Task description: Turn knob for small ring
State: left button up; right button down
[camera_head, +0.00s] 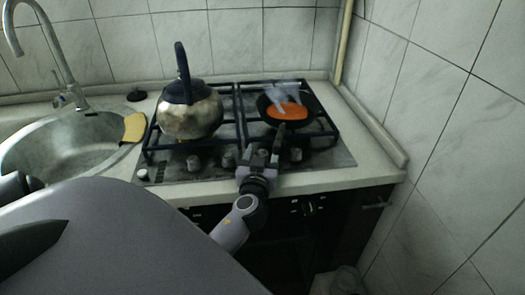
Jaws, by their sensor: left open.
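The gas stove (170,172) is set in the counter, with a row of small grey knobs along its front edge. One knob (193,163) and another (228,158) show left of my left gripper, and a further knob (296,155) shows to its right. My left gripper (264,155) is open at the stove's front edge, with its fingers pointing toward the knob row. It covers part of the row, so I cannot tell whether a knob lies between the fingers. Which knob serves the small ring does not show clearly. My right gripper is not in view.
A metal kettle (190,118) stands on the left of the stove. A dark pan (268,112) with orange food sits on the right, its handle pointing toward my gripper. A sink (60,145) and a yellow sponge (134,127) are left. A tiled wall (450,130) bounds the right side.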

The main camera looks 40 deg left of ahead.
pick_arm(q)
jog(key=shift+w+a, duration=0.15)
jog(key=c, duration=0.9)
jog(key=shift+m+t+h, duration=0.6)
jog(key=shift+m+h, duration=0.2)
jog(key=shift+h, duration=0.3)
jog(key=shift+c, duration=0.2)
jog(key=o, duration=0.9)
jog(key=shift+o, duration=0.2)
